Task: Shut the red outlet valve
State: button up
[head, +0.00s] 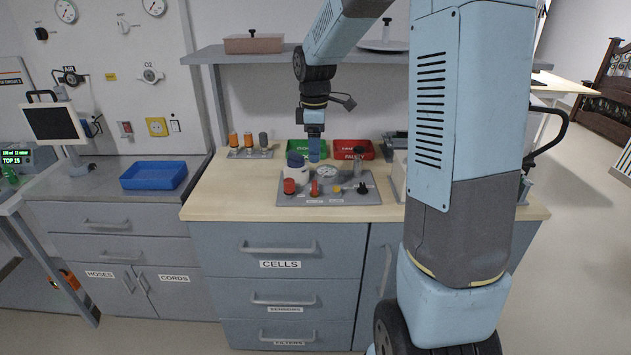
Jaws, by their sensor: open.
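A grey panel (345,198) lies on the wooden worktop. At its front left stands a red knob (289,187), and right of it an upright red handle (314,188) with a label in front. The labels are too small to read, so I cannot tell which red part is the outlet valve or how far it is turned. My gripper (314,156) points down above the panel, behind and above the red handle, and looks empty. It is open and seems apart from both red parts.
On the panel are a white cylinder (297,167) with a dark top, a round gauge (328,171) and a black knob (362,188). Behind are green (303,147) and red (346,148) trays. A shelf (240,56) hangs above. A blue tray (153,176) sits left.

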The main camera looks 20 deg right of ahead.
aim_at(315, 184)
notch_tip(315, 184, down, 11)
jog(key=shift+f, duration=0.1)
dwell(0.3)
